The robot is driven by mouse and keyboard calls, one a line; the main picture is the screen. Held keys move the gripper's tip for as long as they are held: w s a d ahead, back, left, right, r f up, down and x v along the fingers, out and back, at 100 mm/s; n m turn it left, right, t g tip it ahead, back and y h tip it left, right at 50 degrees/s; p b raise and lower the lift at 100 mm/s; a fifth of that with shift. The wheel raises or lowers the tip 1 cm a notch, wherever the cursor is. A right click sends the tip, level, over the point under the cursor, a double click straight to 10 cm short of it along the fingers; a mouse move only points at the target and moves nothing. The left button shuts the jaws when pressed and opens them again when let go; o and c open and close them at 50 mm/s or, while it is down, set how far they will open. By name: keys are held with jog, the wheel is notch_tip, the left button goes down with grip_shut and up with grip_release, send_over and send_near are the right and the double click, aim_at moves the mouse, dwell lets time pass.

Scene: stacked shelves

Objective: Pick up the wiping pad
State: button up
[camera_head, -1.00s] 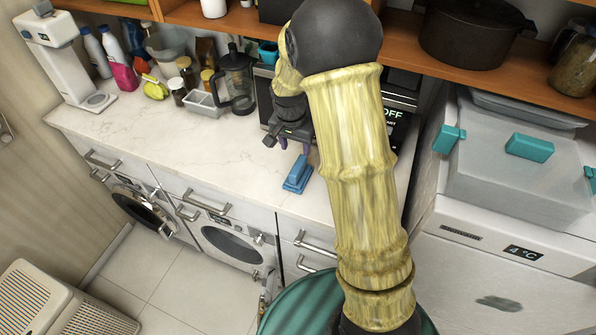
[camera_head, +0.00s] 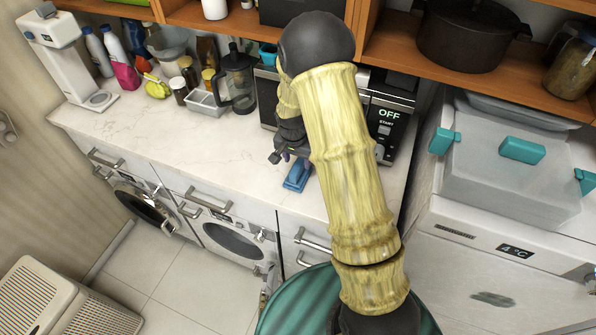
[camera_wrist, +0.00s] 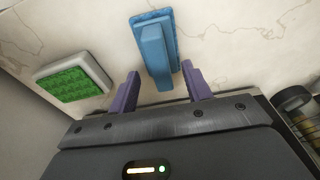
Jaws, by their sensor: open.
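The wiping pad (camera_head: 297,175) is blue with a raised handle and lies on the white marble counter near its front edge. In the wrist view the pad (camera_wrist: 157,50) points up from between my purple fingertips. My gripper (camera_wrist: 160,82) is open, with one finger on each side of the pad's lower end. Gaps show between the fingers and the pad. In the head view my gripper (camera_head: 287,157) is just above and behind the pad, partly hidden by my arm.
A green-topped white sponge-like block (camera_wrist: 72,78) lies left of the pad in the wrist view. The counter's left front is clear.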

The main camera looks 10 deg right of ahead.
aim_at(298, 164)
jog(key=f, duration=0.1)
jog(key=p, duration=0.1)
jog(key=f, duration=0.1)
jog(key=shift+w+d+f, duration=0.2)
jog(key=shift+w+f, duration=0.05)
jog(key=shift+f, duration=0.1)
jog(key=shift+f+p, duration=0.3)
jog(key=shift+f, duration=0.2)
jog(key=shift+f+b, duration=0.25)
jog(key=shift+b, duration=0.1)
dwell(0.3)
grip_shut()
